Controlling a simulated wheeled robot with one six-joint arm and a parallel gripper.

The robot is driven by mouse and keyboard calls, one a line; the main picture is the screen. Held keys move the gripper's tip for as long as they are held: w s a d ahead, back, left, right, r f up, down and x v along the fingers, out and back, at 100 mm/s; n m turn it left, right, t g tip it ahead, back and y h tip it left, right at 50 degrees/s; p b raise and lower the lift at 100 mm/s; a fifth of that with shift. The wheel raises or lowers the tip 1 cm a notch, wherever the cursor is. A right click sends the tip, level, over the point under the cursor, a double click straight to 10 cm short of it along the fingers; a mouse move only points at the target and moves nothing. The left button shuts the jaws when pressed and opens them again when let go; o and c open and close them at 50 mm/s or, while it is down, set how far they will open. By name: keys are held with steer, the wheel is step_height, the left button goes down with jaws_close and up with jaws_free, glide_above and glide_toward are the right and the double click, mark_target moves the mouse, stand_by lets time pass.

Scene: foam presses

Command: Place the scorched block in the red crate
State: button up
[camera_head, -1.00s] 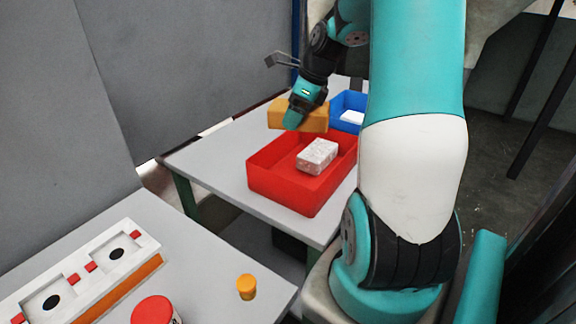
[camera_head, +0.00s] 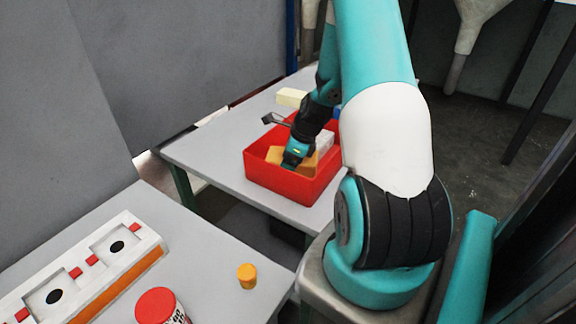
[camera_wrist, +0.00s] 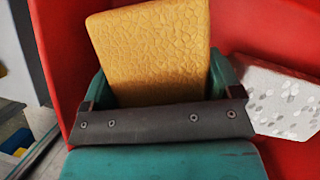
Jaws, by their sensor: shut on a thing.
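The scorched block (camera_head: 276,156) is orange-tan, and its face shows a net of cracks in the wrist view (camera_wrist: 150,50). My gripper (camera_head: 292,162) is shut on it, with one teal finger at each side in the wrist view (camera_wrist: 160,82). The block and gripper are down inside the red crate (camera_head: 283,184), below its rim. Whether the block touches the crate floor cannot be told. A white speckled block (camera_wrist: 278,98) lies in the crate to the right of the held block; it also shows in the head view (camera_head: 324,141).
A cream block (camera_head: 291,97) lies behind the crate on the grey table (camera_head: 212,143). A blue crate (camera_head: 337,111) is mostly hidden behind my arm. The near table holds a white two-cavity fixture (camera_head: 85,268), a red-lidded jar (camera_head: 156,305) and an orange cylinder (camera_head: 247,275).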

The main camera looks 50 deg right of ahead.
steer(key=shift+f, duration=1.15)
steer(key=shift+f, duration=0.15)
steer(key=o, duration=0.7)
steer(key=shift+r, duration=0.2)
